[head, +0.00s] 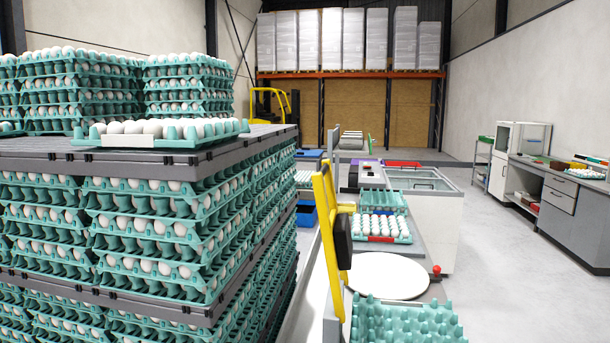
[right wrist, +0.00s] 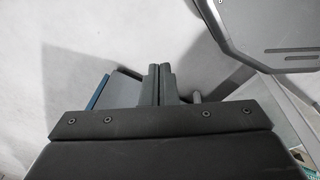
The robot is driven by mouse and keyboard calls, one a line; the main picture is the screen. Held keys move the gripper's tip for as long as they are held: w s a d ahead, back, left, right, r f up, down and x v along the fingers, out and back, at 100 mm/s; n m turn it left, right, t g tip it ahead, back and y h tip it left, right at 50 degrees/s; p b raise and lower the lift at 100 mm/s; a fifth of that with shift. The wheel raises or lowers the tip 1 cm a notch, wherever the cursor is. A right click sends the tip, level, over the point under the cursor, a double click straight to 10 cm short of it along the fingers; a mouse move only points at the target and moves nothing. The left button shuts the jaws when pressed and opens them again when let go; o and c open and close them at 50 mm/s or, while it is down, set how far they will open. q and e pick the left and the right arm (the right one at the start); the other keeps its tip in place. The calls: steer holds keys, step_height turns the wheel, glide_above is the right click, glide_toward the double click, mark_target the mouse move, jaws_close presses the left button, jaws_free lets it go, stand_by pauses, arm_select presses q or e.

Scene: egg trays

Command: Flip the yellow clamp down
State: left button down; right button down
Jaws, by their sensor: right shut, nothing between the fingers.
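The yellow clamp (head: 326,218) stands raised and nearly upright in the middle of the head view, with a dark pad (head: 342,242) on its right side. Its lower end is near the green egg trays at the bottom of the picture. My right gripper (right wrist: 159,70) shows only in the right wrist view, with its two dark fingers together and nothing between them. The clamp cannot be made out in that view. My left gripper is in neither view.
A tall stack of egg trays (head: 150,222) fills the left. A white round plate (head: 390,275), a tray of eggs (head: 380,239) and an empty green tray (head: 405,322) are right of the clamp. Open floor (head: 520,270) lies farther right.

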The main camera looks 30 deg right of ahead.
steer(key=w+r+t+p, duration=0.1)
steer(key=w+r+p, duration=0.1)
steer(key=w+r, duration=1.2)
steer(key=w+r+t+h+p, duration=0.1)
steer(key=w+r, duration=0.2)
steer(key=r, duration=0.9)
steer(key=w+r+t, duration=0.1)
steer(key=w+r, duration=0.2)
steer(key=r, duration=0.8)
steer(key=w+r+n+t+h, duration=0.2)
steer(key=w+r+n+h, duration=0.1)
steer(key=w+r, duration=1)
steer(key=w+r+n+t+h, duration=0.25)
steer(key=w+r, duration=0.75)
steer(key=w, duration=0.7)
steer(key=w+a+r+n+t+h, duration=0.1)
steer(key=w+a+r+h, duration=0.1)
steer(key=r, duration=0.8)
steer(key=w+a+r+h, duration=0.2)
steer(key=w+a+r, duration=0.1)
steer(key=r, duration=0.8)
steer(key=w+a+r+n+t+h, duration=0.1)
steer(key=w+a+r+h, duration=0.1)
steer(key=r, duration=0.9)
steer(key=shift+w+a+n+t+p, duration=0.35)
steer(key=shift+w+a, duration=0.35)
steer(key=shift+w, duration=0.15)
steer(key=shift+r+h, duration=0.1)
steer(key=shift+h, duration=0.15)
